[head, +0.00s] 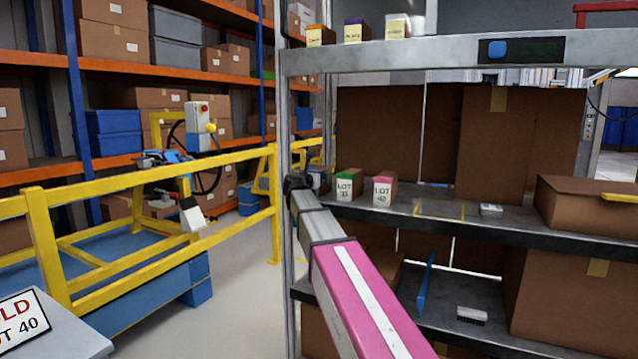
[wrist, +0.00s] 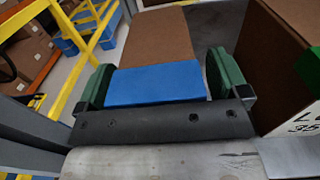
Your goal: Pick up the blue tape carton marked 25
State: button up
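The blue tape carton, brown with a blue band (wrist: 155,84), sits between the two green fingers of my gripper (wrist: 162,82) in the wrist view. The fingers lie along its two sides with little or no gap; whether they press on it cannot be made out. Its number 25 is not visible. In the head view my gripper (head: 298,182) is at the left end of the middle shelf, and the blue carton is mostly hidden there. The green tape carton marked 35 (head: 346,185) stands just right of it, also in the wrist view (wrist: 305,115).
A pink tape carton marked 40 (head: 384,190) stands further right on the middle shelf (head: 470,222). Large brown boxes (head: 500,140) fill the back. A metal shelf post (head: 287,120) is close to my gripper. Yellow railing (head: 150,160) lies to the left.

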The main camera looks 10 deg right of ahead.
jog(key=c, duration=1.2)
jog(key=shift+o, duration=0.2)
jog(key=shift+r, duration=0.1)
